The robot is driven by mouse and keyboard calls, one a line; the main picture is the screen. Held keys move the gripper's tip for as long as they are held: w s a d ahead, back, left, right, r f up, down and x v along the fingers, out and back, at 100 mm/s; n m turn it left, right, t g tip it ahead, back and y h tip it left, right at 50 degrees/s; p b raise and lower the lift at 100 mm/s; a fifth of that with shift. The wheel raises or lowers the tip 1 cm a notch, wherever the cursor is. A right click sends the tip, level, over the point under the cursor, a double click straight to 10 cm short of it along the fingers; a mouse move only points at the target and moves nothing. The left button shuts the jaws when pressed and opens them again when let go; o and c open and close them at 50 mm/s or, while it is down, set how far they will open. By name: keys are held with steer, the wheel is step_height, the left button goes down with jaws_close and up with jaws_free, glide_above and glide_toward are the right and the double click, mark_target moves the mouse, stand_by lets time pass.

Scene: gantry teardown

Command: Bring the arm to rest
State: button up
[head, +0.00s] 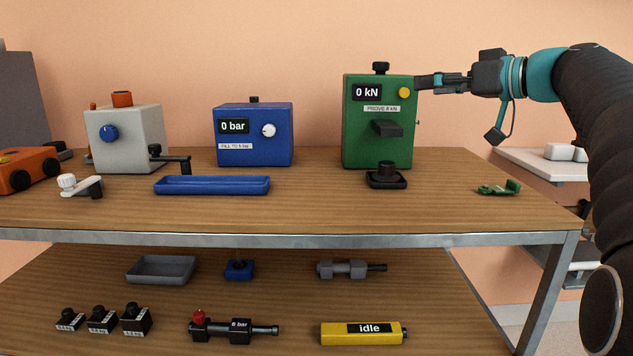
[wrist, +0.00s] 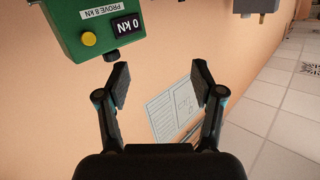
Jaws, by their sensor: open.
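My gripper (head: 420,82) is at the upper right in the head view, level with the top of the green box and beside its yellow button (head: 404,93). In the wrist view my gripper (wrist: 160,85) has its two fingers wide apart with nothing between them. The green box (head: 358,130) reads "0 kN" and carries a label "PROVE 8 kN". It also shows in the wrist view (wrist: 75,20) at the upper left, beyond the left finger. Whether a fingertip touches the box cannot be told from the head view.
On the bench (head: 300,212) stand a blue box (head: 275,140) reading "0 bar", a grey box (head: 135,140), a blue tray (head: 212,186) and a green clip (head: 500,188). The lower shelf holds weights and a yellow "idle" unit (head: 362,334). Bare bench lies between the tray and the green box.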

steer(key=s+a+f+m+g+h, duration=0.2)
steer(key=s+a+f+m+h, duration=0.15)
steer(key=s+f, duration=0.5)
steer(key=s+a+f+m+g+h, duration=0.2)
steer(key=s+a+f, duration=0.3)
steer(key=f, duration=0.6)
steer(key=s+d+f+m+g+h, duration=0.1)
steer(key=s+f+h, duration=0.5)
steer(key=s+f, duration=1.1)
step_height(320, 180, down, 3)
steer(key=shift+s+d+r+m+g, duration=0.2)
steer(key=shift+d+m+g, duration=0.15)
steer(key=shift+d+g, duration=0.45)
